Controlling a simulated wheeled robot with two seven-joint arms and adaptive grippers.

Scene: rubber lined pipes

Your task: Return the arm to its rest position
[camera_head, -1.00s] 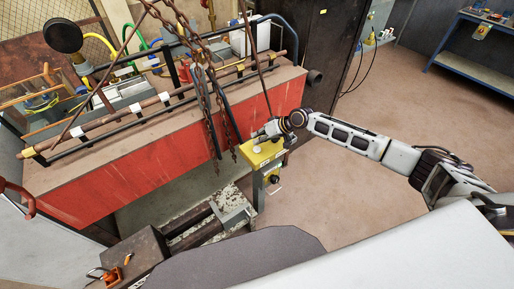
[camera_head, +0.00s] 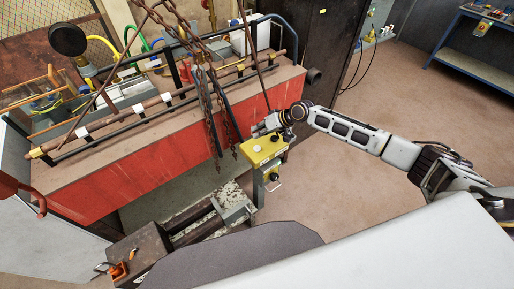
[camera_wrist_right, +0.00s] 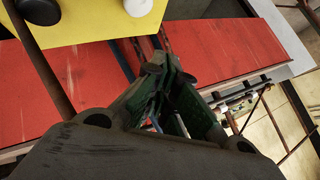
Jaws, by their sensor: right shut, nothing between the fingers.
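My right arm (camera_head: 350,131) reaches in from the right in the head view. Its gripper (camera_head: 263,124) is just above and behind the yellow control box (camera_head: 264,149), which has a pale round button on top. In the right wrist view the fingers (camera_wrist_right: 156,72) are together with nothing held. The yellow box (camera_wrist_right: 70,20) fills the upper left there, with a white and a black knob. I cannot tell whether the gripper touches the box. My left gripper is not in view.
A long red-sided bench (camera_head: 150,165) with pipes and rods on top stands left of the arm. Rusty chains (camera_head: 208,95) hang in front of it. A worn metal machine part (camera_head: 205,222) is below. Open brown floor (camera_head: 350,190) lies to the right.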

